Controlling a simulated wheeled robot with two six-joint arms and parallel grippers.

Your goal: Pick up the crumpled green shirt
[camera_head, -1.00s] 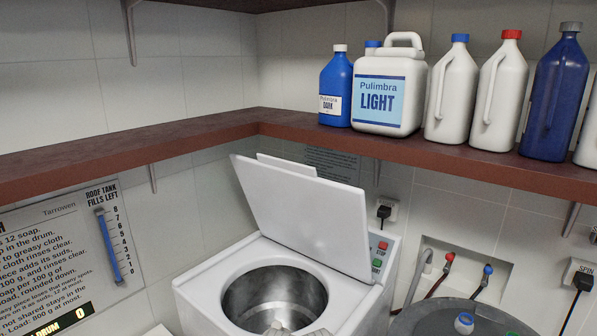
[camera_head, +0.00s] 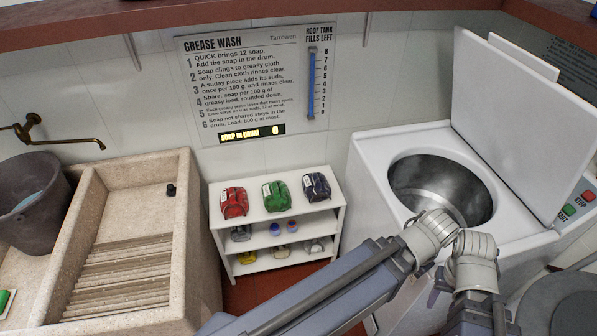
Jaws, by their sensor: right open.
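The crumpled green shirt (camera_head: 275,195) lies as a small bundle on the top board of a low white shelf (camera_head: 330,214), with a pale patch on its left side. It sits between a red bundle (camera_head: 234,203) and a dark navy bundle (camera_head: 316,187). My left gripper is not in view.
A stone washboard sink (camera_head: 182,250) with a bucket (camera_head: 30,205) is at left. A wall sign (camera_head: 245,85) hangs above the shelf.

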